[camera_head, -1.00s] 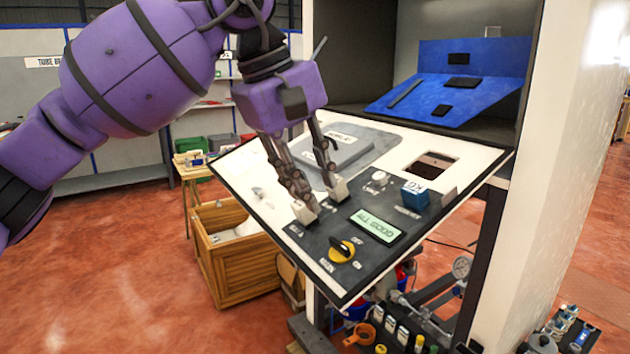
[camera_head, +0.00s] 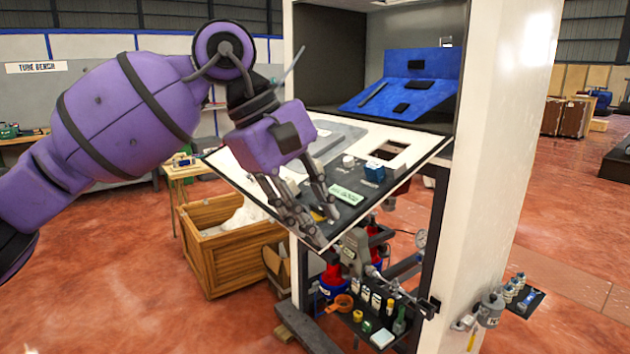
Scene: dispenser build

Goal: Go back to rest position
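My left gripper (camera_head: 322,225) reaches in from the left on its purple arm. It is open, with its two fingers apart and nothing between them. It hangs over the front left part of the tilted control panel (camera_head: 355,170), close to its lower edge. I cannot tell whether the fingertips touch the panel. They partly cover the yellow and black knob (camera_head: 318,215). The green display (camera_head: 346,195) and the blue block (camera_head: 374,172) show to the right of the fingers. My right gripper is out of view.
The white cabinet (camera_head: 497,180) stands to the right of the arm. A wooden crate (camera_head: 232,262) stands below on the left. A low shelf with small bottles (camera_head: 376,303) is under the panel. The red floor (camera_head: 100,310) is clear at the front left.

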